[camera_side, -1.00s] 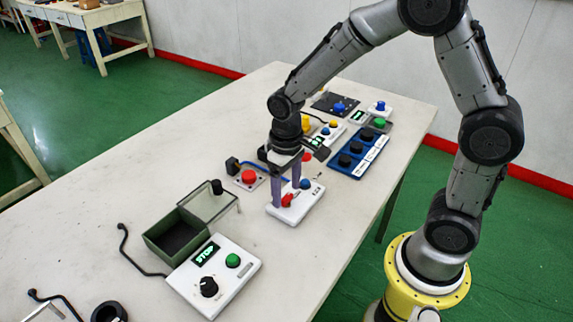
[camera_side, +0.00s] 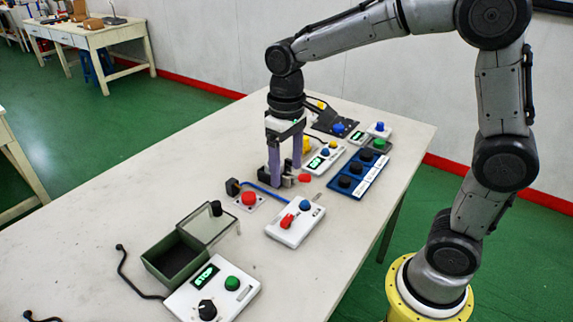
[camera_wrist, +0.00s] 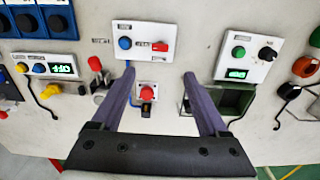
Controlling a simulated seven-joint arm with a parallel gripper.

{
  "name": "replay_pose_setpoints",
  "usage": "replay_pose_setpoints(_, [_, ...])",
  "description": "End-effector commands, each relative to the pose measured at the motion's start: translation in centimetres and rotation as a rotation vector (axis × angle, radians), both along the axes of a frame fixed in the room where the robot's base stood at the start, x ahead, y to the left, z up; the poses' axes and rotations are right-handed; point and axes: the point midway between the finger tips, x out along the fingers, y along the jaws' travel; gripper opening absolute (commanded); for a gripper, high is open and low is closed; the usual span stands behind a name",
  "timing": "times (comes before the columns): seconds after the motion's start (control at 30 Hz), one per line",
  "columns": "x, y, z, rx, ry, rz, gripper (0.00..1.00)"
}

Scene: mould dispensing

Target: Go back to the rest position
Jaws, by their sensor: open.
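My gripper (camera_side: 284,181) is open and empty, with its two purple fingers pointing down above the table. It hangs up and behind a white box (camera_side: 290,234) with a red switch (camera_side: 287,221) and a blue button (camera_side: 304,205), clear of both. In the wrist view, nothing is between the gripper's fingertips (camera_wrist: 159,75); the same white box (camera_wrist: 133,29) lies beyond them, and a red button (camera_wrist: 147,91) shows between the fingers.
A green open bin (camera_side: 158,269) with a raised clear lid and a white box (camera_side: 228,297) reading STOP stand at the front. The red button's plate (camera_side: 240,207) lies left of the gripper. A blue panel with black knobs (camera_side: 344,182) and several control boxes stand behind.

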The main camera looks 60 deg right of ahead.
Motion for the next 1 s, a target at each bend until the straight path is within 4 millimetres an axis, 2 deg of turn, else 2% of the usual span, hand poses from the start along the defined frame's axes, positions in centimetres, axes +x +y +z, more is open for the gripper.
replay_pose_setpoints(0.13, [0.0,-0.1,0.2,0.001,-0.007,-0.002,0.78])
replay_pose_setpoints(0.27, [-0.5,-0.4,2.4,0.005,-0.071,-0.011,0.78])
replay_pose_setpoints(0.4, [-4.0,-1.0,5.8,0.01,-0.183,-0.024,0.78])
replay_pose_setpoints(0.57, [-9.4,-1.8,7.6,0.012,-0.321,-0.029,0.78])
replay_pose_setpoints(0.7, [-13.8,-2.1,7.2,0.008,-0.426,-0.021,0.78])
replay_pose_setpoints(0.8, [-16.0,-2.3,6.1,0.003,-0.476,-0.014,0.78])
replay_pose_setpoints(0.9, [-17.2,-2.3,4.9,0.0,-0.493,-0.002,0.78])
replay_pose_setpoints(1.0, [-17.5,-2.3,3.8,-0.002,-0.483,0.007,0.78])
